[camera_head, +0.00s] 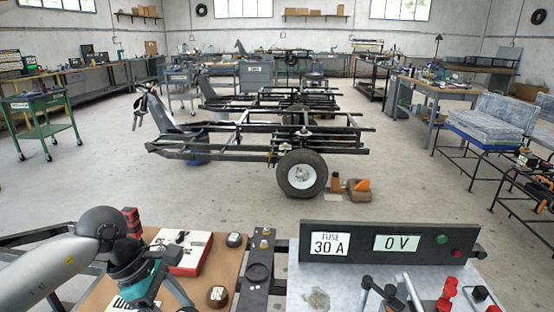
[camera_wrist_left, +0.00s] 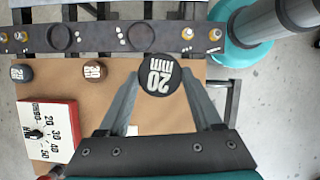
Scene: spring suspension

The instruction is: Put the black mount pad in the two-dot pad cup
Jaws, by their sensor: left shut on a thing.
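My left gripper (camera_head: 166,296) reaches in from the left in the head view, over the brown board. In the left wrist view its fingers (camera_wrist_left: 163,90) are shut on a round black mount pad (camera_wrist_left: 159,75) marked "20 mm". The pad is held in front of the dark rail (camera_wrist_left: 100,38). The rail carries two ring-shaped cups, one at left (camera_wrist_left: 57,37) and one nearer the held pad (camera_wrist_left: 141,37). Small white dots sit beside the cups, too small to count surely. One cup (camera_head: 258,272) also shows in the head view. My right gripper is not visible.
A black pad (camera_wrist_left: 21,73) and a brown pad (camera_wrist_left: 94,71) lie on the board (camera_wrist_left: 75,95). A red and white dial box (camera_wrist_left: 47,130) is beside them. A fuse panel (camera_head: 390,243) stands at right.

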